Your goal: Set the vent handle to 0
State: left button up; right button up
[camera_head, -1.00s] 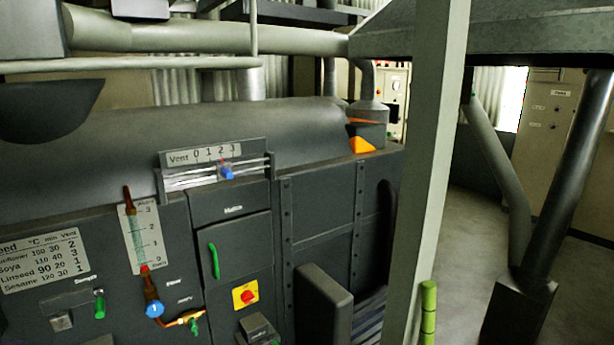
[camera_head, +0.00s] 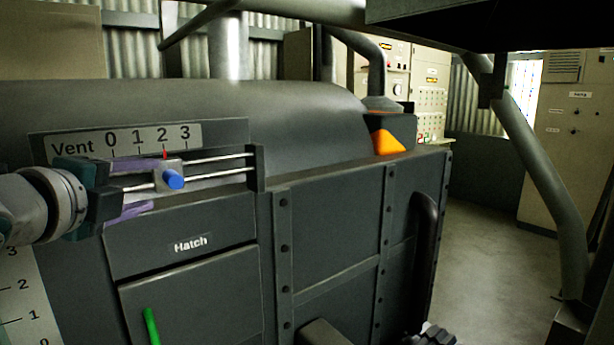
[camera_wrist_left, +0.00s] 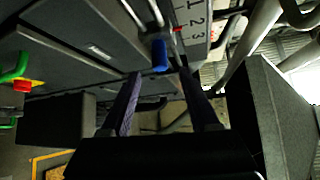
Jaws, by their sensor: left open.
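The vent handle is a blue knob (camera_head: 172,179) on a grey slider block that rides on two horizontal rails. Its red pointer stands at the 2 on the vent scale (camera_head: 125,141), which runs from 0 to 3. My left gripper (camera_head: 150,188) comes in from the left at the rails, its purple fingers open and one above the other. In the left wrist view the blue knob (camera_wrist_left: 160,55) lies just ahead of the fingertips (camera_wrist_left: 161,74), in line with the gap between them. I cannot tell whether a finger touches the slider.
The hatch (camera_head: 190,295) with a green handle (camera_head: 151,326) is below the vent rails. A rounded grey housing (camera_head: 290,115) rises behind the scale. A dark overhead structure (camera_head: 480,25) hangs at the upper right. Open floor (camera_head: 480,250) lies to the right.

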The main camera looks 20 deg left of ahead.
aim_at(168, 181)
pick_arm(q)
jog(key=shift+p+x, duration=0.3)
jog(key=shift+x, duration=4.05)
jog(key=shift+f, duration=0.1)
grip_shut()
